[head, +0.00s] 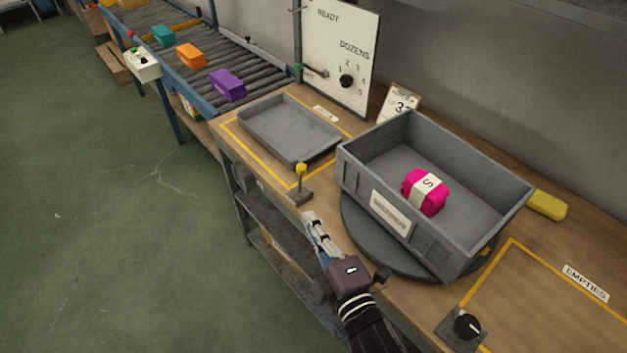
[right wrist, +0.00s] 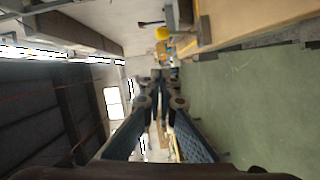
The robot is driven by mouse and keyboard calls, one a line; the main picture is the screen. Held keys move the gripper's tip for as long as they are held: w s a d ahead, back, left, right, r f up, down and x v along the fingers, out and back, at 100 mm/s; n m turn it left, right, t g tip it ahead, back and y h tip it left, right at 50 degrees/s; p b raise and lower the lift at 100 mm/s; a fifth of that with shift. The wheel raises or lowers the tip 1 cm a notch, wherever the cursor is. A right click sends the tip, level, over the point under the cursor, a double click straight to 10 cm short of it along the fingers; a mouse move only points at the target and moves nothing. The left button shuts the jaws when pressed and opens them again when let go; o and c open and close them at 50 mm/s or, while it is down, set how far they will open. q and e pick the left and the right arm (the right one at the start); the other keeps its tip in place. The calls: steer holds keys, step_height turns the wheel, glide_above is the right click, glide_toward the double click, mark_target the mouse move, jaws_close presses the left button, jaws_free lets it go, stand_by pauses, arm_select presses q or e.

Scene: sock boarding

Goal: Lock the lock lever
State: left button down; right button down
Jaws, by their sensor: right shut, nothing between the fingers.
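The lever that I take for the lock lever (head: 300,181) stands upright on a small grey base at the bench's front edge, with a yellow knob on top. The knob also shows in the right wrist view (right wrist: 162,33), beyond the fingertips. My right gripper (head: 309,218) is shut and empty, just in front of the lever and apart from it. Its fingers (right wrist: 161,75) come together in the right wrist view. My left gripper is not in view.
A grey crate (head: 365,172) holding a pink bundle (head: 425,191) sits on a round turntable (head: 365,235), right of the lever. A grey tray (head: 290,128) lies behind the lever. A dark knob (head: 467,325) is at the front right. A conveyor (head: 195,62) carries coloured packs.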

mark_target(305, 170)
steer(key=d+p+x, duration=0.2)
steer(key=x, duration=1)
steer(key=shift+w+f, duration=0.4)
steer(key=shift+w, duration=0.3)
steer(key=shift+d, duration=0.1)
steer(key=d+m+p, duration=0.1)
steer(key=p, duration=0.1)
steer(key=w+d+r+m+g+p, duration=0.1)
steer(key=p, duration=0.2)
steer(key=shift+w+m+p, duration=0.15)
steer(key=shift+m+p, duration=0.15)
steer(key=shift+f, duration=0.4)
